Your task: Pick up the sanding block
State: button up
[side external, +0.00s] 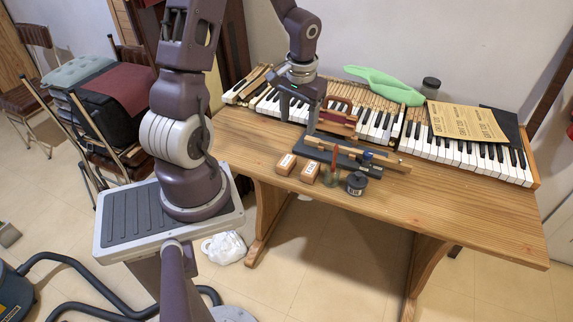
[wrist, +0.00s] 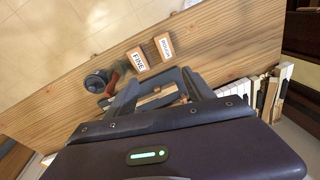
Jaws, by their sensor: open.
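Two small wooden blocks with white labels sit side by side on the table, and they look like sanding blocks. In the wrist view one reads FINE (wrist: 138,60), and the other appears to read MEDIUM (wrist: 163,46). In the side view, the block nearer the dark jar (side external: 309,174) and the block farther left (side external: 286,164) stand near the table's front edge. My gripper (side external: 297,126) is open and empty above the table, behind the blocks and apart from them. In the wrist view its fingers (wrist: 160,84) point toward the blocks and hide part of a grey tray.
Right of the blocks stand a dark jar (side external: 356,185) and a green container (side external: 331,175). Behind them is a grey tray (side external: 372,172) with a wooden piece. The table's front right is clear.

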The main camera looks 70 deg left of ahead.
jog(key=n+h, duration=0.2)
send_over(287, 159)
notch_tip(287, 159, down, 9)
notch_tip(287, 159, down, 7)
jog(key=shift+f, duration=0.1)
jog(key=shift+d, duration=0.1)
grip_shut()
